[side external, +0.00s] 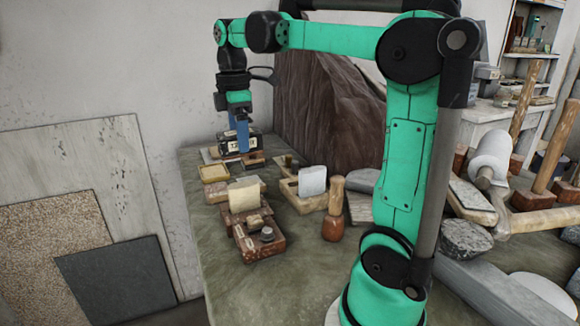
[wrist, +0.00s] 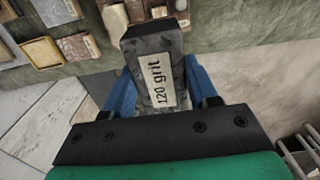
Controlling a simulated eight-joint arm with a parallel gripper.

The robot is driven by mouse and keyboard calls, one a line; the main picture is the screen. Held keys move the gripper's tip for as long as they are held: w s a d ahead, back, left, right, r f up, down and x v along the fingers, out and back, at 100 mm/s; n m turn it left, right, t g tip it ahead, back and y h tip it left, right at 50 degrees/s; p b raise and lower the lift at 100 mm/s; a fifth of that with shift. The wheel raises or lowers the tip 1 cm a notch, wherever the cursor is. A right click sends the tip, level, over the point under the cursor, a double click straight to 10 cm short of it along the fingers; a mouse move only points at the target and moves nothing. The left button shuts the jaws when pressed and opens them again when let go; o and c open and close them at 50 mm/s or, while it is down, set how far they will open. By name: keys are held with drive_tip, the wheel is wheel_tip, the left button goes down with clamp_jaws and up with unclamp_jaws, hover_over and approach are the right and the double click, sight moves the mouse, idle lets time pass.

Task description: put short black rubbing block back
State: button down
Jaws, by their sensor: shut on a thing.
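My gripper (side external: 242,138) has blue fingers and points down at the far left end of the table in the side view. It is shut on a black rubbing block (side external: 232,146) with a pale label. In the wrist view the block (wrist: 150,52) sits between the blue fingers of my gripper (wrist: 158,78), and its label reads "120 grit". The block appears just above or on small wooden pieces at the table's far end. I cannot tell whether it touches them, as its underside is hidden.
Several small trays and blocks line the table's left side, including a cream block (side external: 243,196) and a brown block with a knob (side external: 258,243). A pale block (side external: 312,181) and a mallet (side external: 333,215) stand nearby. A large brown rock-like mass (side external: 325,115) rises behind.

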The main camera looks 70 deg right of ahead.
drive_tip(key=s+a+f, duration=0.1)
drive_tip(key=s+a, duration=0.7)
drive_tip(key=s, duration=0.3)
drive_tip(key=f, duration=2)
drive_tip(key=shift+w+a, duration=0.1)
drive_tip(key=shift+w, duration=0.1)
drive_tip(key=shift+c, duration=1.2)
unclamp_jaws()
drive_tip(key=shift+r, duration=0.15)
